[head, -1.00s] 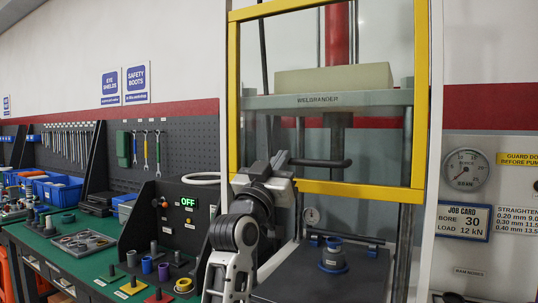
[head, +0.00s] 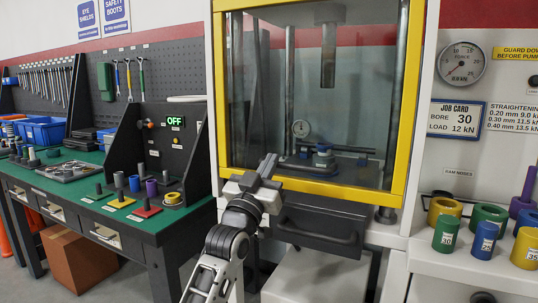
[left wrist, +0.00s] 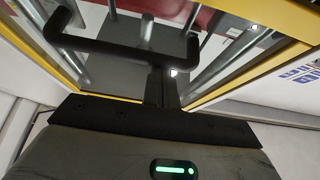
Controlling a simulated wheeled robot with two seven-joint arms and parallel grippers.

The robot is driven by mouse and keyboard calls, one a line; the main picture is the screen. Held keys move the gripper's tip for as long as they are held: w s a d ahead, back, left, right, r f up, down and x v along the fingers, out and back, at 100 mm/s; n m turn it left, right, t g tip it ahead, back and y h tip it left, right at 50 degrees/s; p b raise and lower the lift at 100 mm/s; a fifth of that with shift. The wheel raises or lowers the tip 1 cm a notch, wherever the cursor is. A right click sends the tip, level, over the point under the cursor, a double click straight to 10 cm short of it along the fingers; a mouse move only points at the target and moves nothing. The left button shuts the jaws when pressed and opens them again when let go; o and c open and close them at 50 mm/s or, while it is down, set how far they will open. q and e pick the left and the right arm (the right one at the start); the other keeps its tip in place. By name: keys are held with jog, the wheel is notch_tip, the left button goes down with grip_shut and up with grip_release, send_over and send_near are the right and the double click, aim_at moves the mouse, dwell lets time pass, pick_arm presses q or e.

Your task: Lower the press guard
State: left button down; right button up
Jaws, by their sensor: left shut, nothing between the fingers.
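The press guard (head: 405,110) is a clear panel in a yellow frame on the white-framed press. Its bottom bar is low, at about the level of the press bed. The blue-topped piece on the bed (head: 322,157) shows through the panel. A black bar handle (head: 325,238) shows below the guard's bottom bar, in front of a dark box. A black U-shaped handle (left wrist: 120,48) shows large in the left wrist view. My right gripper is out of view.
A green-topped bench (head: 85,205) with sockets and small parts stands at the left. A white shelf (head: 440,258) at the right bears several coloured rings and cylinders. A gauge (head: 461,63) and a job card (head: 455,118) are on the wall panel.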

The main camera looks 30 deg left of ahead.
pick_arm(q)
jog(key=shift+f, duration=0.45)
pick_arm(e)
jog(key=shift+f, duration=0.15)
pick_arm(q)
notch_tip(320, 180, up, 5)
jog(key=p, duration=0.5)
jog(key=b+v, duration=0.2)
jog(key=v, duration=0.9)
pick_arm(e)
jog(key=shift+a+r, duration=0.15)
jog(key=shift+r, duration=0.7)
